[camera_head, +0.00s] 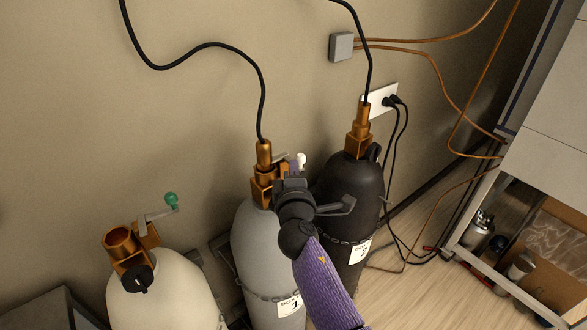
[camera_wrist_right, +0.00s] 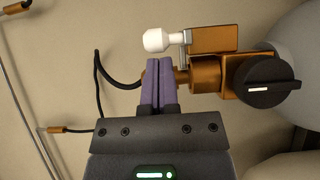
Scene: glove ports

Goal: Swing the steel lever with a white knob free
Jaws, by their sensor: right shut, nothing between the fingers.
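The white knob (camera_wrist_right: 157,40) of the steel lever (camera_wrist_right: 187,42) shows clearly in the right wrist view, beside a brass valve block (camera_wrist_right: 213,38). In the head view the knob (camera_head: 301,159) stands just above my right gripper (camera_head: 293,170) at the grey cylinder's top. My right gripper (camera_wrist_right: 160,66) is shut and empty, its purple fingers together just below the knob and close to the brass stem. Whether the fingers touch the knob or lever I cannot tell. In the head view my right wrist hides part of the grey cylinder's valve. My left gripper is out of view.
The grey cylinder (camera_head: 256,240) stands between a white cylinder (camera_head: 175,295) with a green-knobbed lever (camera_head: 171,198) and a black cylinder (camera_head: 345,190). Black hoses (camera_head: 215,45) rise from the brass fittings. A cabinet (camera_head: 560,120) stands at the right.

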